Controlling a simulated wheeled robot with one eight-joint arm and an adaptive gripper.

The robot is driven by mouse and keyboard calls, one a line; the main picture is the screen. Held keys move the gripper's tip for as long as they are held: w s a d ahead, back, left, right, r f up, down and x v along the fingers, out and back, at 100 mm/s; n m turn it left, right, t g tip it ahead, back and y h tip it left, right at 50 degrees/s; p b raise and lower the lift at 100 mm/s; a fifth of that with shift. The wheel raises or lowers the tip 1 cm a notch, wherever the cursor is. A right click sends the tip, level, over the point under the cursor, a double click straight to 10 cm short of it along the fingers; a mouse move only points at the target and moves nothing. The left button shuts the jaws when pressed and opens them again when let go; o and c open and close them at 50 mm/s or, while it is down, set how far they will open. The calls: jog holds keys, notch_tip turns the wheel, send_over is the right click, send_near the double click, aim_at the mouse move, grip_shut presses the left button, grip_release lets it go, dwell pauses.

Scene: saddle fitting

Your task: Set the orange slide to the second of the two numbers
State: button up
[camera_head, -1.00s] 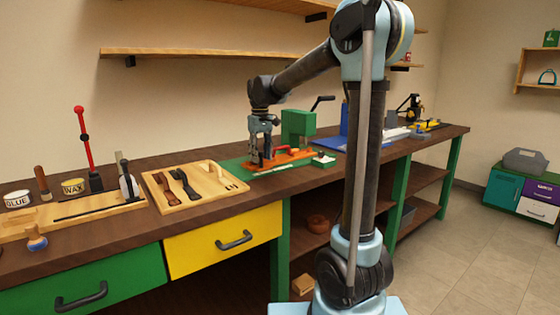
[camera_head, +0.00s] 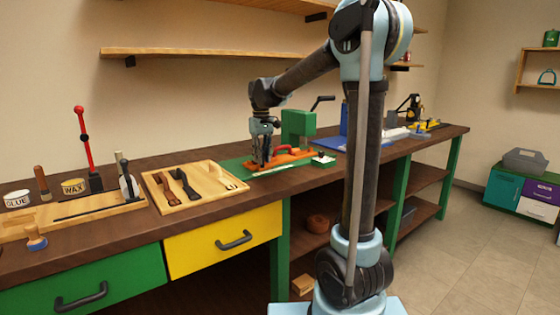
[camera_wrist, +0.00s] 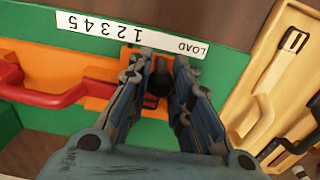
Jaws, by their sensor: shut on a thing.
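The orange slide (camera_wrist: 145,110) lies on a green board (camera_wrist: 215,75) in the wrist view, with a red handle (camera_wrist: 45,98) to the left. A white scale strip (camera_wrist: 150,40) runs along its far side, upside down, with the digits 1 to 5 and the word LOAD. My gripper (camera_wrist: 158,78) is shut on a dark knob (camera_wrist: 159,80) beside the strip, between the 1 and LOAD. The slide's exact mark is hidden by the fingers. In the head view my gripper (camera_head: 263,162) is down at the left part of the orange piece (camera_head: 295,158). I see no pair of numbers.
A green block with a crank (camera_head: 298,125) stands behind the slide. A wooden tray with dark tools (camera_head: 205,178) lies to the left. A shelf (camera_head: 215,53) hangs above the bench.

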aim_at(273, 168)
jog(key=shift+w+d, duration=0.15)
jog(key=shift+d, duration=0.05)
jog(key=shift+w+d, duration=0.7)
jog(key=shift+d, duration=0.3)
jog(key=shift+w+d, duration=0.85)
jog(key=shift+d, duration=0.3)
jog(key=shift+s+a, duration=0.2)
jog(key=shift+a, duration=0.1)
dwell(0.4)
jog(key=shift+w+d, duration=0.15)
jog(key=shift+d, duration=0.05)
dwell(0.7)
jog(key=o, duration=0.8)
jog(key=shift+r, duration=0.1)
